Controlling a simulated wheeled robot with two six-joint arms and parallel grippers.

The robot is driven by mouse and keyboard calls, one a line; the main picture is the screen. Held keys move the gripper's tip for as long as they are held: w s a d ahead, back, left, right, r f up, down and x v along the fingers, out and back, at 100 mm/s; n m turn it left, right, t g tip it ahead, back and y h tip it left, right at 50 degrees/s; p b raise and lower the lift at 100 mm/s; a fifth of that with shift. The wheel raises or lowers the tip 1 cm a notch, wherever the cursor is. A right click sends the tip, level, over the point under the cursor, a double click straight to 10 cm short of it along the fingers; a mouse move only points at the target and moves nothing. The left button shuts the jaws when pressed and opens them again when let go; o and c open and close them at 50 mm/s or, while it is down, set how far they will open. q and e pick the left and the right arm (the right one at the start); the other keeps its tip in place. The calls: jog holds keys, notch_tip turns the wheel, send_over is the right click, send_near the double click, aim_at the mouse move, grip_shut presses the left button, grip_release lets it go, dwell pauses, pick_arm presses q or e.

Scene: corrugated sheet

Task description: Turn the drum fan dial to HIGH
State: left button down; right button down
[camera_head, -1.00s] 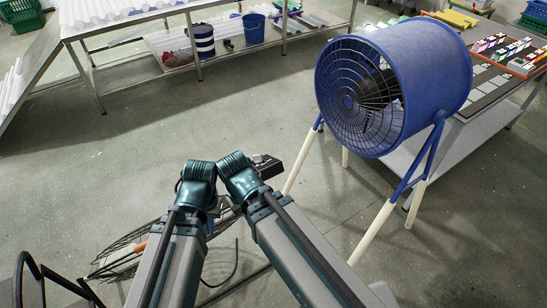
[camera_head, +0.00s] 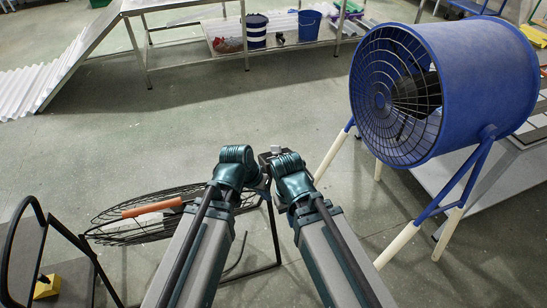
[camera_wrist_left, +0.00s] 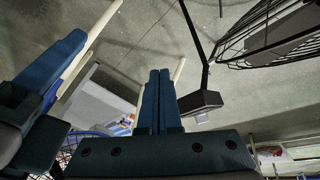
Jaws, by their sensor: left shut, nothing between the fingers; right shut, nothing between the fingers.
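The blue drum fan (camera_head: 470,85) stands at the right of the head view, tilted on blue brackets with cream legs, its dark grille (camera_head: 385,100) facing left. I cannot make out a dial or its marks on it. Part of a blue grille (camera_wrist_left: 70,148) shows low left in the left wrist view. My left gripper (camera_wrist_left: 160,72) is shut and empty, its fingertips over the floor beside a black box on a thin black post (camera_wrist_left: 203,102). My right gripper (camera_wrist_left: 78,38) is shut at the left of that view. In the head view my wrists hide most of both grippers, left of the drum fan.
A black wire fan guard (camera_head: 145,215) lies low at the left, beside a black tubular frame (camera_head: 45,235). A metal table (camera_head: 180,5) with a blue bucket (camera_head: 309,25) on its shelf stands at the back. The floor between (camera_head: 150,125) is clear.

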pick_arm(q)
jog(key=w+d+f+t+h+b, duration=0.1)
jog(key=w+f+t+h+b, duration=0.1)
jog(key=w+f+b, duration=0.3)
jog(key=n+t+h+b, duration=0.25)
jog(key=t+b, duration=0.55)
jog(key=b, duration=0.6)
send_near(272, 148)
jog(key=shift+y, duration=0.35)
jog(key=b+x, duration=0.4)
jog(key=x, duration=0.1)
jog(key=shift+d, duration=0.25)
jog(key=shift+b+x, duration=0.3)
jog(key=shift+x, duration=0.5)
jog(key=shift+r, duration=0.1)
